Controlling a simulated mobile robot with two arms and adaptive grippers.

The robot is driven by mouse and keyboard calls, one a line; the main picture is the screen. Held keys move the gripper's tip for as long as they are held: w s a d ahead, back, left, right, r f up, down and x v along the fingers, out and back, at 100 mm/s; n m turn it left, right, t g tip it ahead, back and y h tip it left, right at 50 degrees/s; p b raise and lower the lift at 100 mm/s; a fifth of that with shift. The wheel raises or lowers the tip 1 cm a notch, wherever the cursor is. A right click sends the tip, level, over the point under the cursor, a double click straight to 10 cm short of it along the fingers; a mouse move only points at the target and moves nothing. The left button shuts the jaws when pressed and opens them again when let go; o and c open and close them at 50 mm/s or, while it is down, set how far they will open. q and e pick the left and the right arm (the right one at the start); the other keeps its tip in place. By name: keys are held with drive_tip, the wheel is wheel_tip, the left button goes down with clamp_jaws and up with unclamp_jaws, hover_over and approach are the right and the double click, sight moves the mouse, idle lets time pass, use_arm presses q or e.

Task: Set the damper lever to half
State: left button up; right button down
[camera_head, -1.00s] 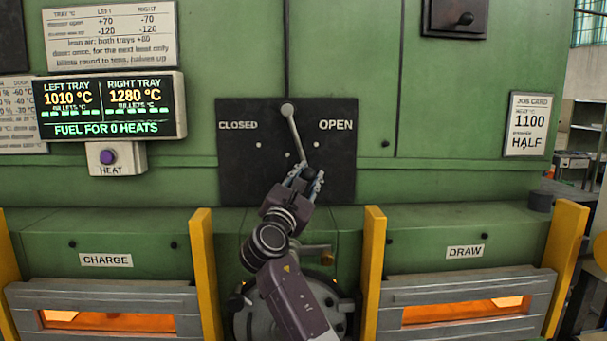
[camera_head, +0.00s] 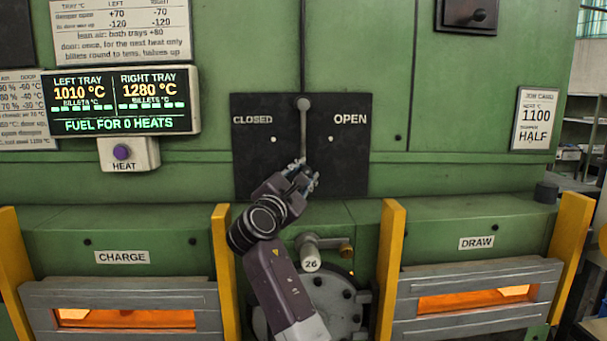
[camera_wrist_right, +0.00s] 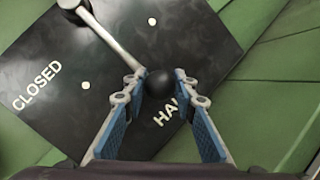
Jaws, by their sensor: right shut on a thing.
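The damper lever (camera_head: 303,130) is a pale rod hanging from a round pivot on a black plate (camera_head: 254,178). It points almost straight down, between the CLOSED label (camera_head: 252,119) and the OPEN label (camera_head: 350,119). My right gripper (camera_head: 304,178) is shut on the lever's lower end and hides it in the head view. My left gripper is not in view.
A job card (camera_head: 535,119) at the right reads 1100 and HALF. The display (camera_head: 121,101) shows 1010 °C left and 1280 °C right. A HEAT button (camera_head: 121,152) sits below it. Yellow posts (camera_head: 390,260) flank the pipe fitting (camera_head: 310,256) under my arm.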

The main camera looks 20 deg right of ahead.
drive_tip(key=c, duration=1.6)
unclamp_jaws()
drive_tip(key=v, duration=1.2)
